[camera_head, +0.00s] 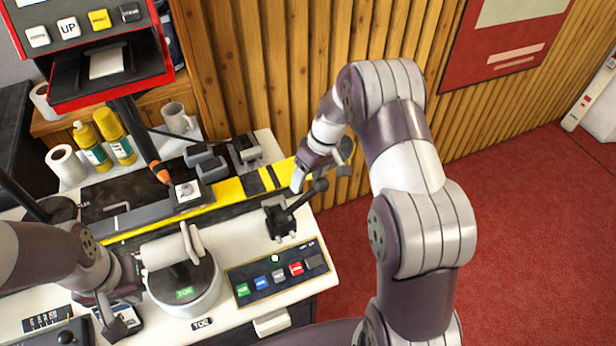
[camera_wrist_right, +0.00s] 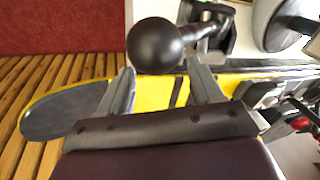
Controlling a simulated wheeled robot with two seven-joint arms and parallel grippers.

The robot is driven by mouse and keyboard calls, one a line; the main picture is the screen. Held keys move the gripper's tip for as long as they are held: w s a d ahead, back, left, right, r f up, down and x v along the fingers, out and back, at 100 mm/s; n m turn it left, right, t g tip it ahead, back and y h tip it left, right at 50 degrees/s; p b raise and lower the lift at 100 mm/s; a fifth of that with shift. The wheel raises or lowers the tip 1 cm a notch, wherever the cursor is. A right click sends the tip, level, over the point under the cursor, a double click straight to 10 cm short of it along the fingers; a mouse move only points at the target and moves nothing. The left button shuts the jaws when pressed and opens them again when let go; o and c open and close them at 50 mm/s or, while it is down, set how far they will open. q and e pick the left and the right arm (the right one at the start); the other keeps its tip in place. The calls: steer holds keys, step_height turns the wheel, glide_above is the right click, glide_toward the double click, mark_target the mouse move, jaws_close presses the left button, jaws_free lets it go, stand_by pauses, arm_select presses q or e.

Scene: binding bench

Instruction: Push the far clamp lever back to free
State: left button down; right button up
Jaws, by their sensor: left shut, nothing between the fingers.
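The clamp lever (camera_head: 304,198) is a black rod with a round knob, rising from a black clamp base (camera_head: 279,217) at the right end of the bench. It leans up and to the right. My right gripper (camera_head: 322,170) is open above it, its fingers spread on either side near the knob. In the right wrist view the black knob (camera_wrist_right: 155,45) sits at the gap between the two spread finger tips (camera_wrist_right: 163,78); I cannot tell whether they touch it. My left gripper (camera_head: 113,316) is shut and empty at lower left, beside the white pot.
A white pot with a roller (camera_head: 185,285) and a panel of coloured buttons (camera_head: 278,275) stand in front of the clamp. Behind are a yellow-black strip (camera_head: 232,190), grey blocks (camera_head: 207,165), glue bottles (camera_head: 112,138) and a mug (camera_head: 177,118). Red floor lies beyond the bench's right edge.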

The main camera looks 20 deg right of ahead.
arm_select(q)
steer(key=r+p, duration=0.2)
steer(key=r, duration=0.1)
steer(key=r+p, duration=0.1)
steer(key=p, duration=0.1)
steer(key=shift+s+r, duration=0.15)
steer(key=shift+s, duration=0.2)
arm_select(e)
steer(key=v, duration=1.2)
steer(key=shift+r, duration=0.2)
arm_select(q)
steer(key=shift+w, duration=0.1)
arm_select(e)
steer(key=shift+w+d, duration=0.1)
steer(key=shift+d, duration=0.05)
